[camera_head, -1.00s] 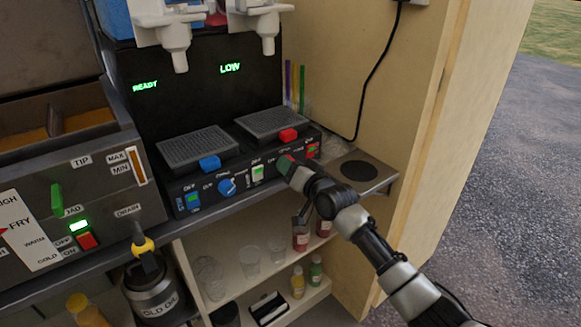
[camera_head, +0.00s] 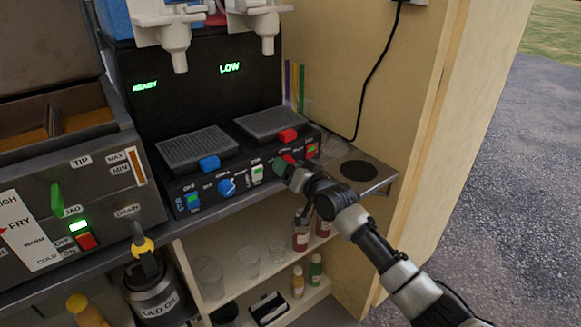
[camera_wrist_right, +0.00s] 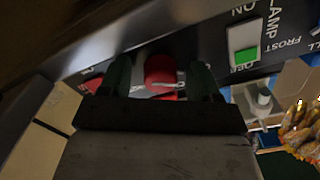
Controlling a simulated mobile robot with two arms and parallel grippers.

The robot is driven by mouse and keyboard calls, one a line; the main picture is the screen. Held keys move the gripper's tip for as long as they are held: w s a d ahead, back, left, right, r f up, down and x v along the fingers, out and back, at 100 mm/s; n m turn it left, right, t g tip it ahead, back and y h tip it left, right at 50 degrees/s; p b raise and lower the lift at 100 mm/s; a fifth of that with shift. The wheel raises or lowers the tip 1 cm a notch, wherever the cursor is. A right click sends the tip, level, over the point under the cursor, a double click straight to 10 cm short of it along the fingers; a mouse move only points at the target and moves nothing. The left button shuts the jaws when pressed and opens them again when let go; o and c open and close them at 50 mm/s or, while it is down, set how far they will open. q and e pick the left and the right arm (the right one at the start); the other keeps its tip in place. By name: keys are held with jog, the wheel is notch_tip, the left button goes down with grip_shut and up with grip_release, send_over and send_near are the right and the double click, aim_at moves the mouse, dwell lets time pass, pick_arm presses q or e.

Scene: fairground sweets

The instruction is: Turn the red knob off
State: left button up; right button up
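The red knob (camera_head: 289,159) is on the front panel of the black drink machine, at the right part of the panel, mostly hidden by my right gripper (camera_head: 283,166) in the head view. In the right wrist view the knob (camera_wrist_right: 160,70) sits between the two dark green fingers of my right gripper (camera_wrist_right: 160,80). A gap shows on each side of it, so the fingers are open around it and not closed on it. The knob's pointer and its label cannot be read. My left gripper is not in view.
A blue knob (camera_head: 227,186), a lamp switch (camera_wrist_right: 245,45) and a red-framed switch (camera_head: 312,149) are on the same panel. A wooden wall (camera_head: 375,75) stands close on the right. Shelves with bottles (camera_head: 315,270) and cups lie below. The fryer (camera_head: 100,190) stands at left.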

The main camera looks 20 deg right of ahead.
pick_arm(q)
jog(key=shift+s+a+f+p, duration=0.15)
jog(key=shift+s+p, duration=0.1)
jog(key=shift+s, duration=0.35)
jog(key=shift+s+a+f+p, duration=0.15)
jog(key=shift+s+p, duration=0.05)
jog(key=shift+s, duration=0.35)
pick_arm(e)
jog(key=v, duration=1)
jog(key=shift+s+d, duration=0.2)
jog(key=shift+s, duration=0.15)
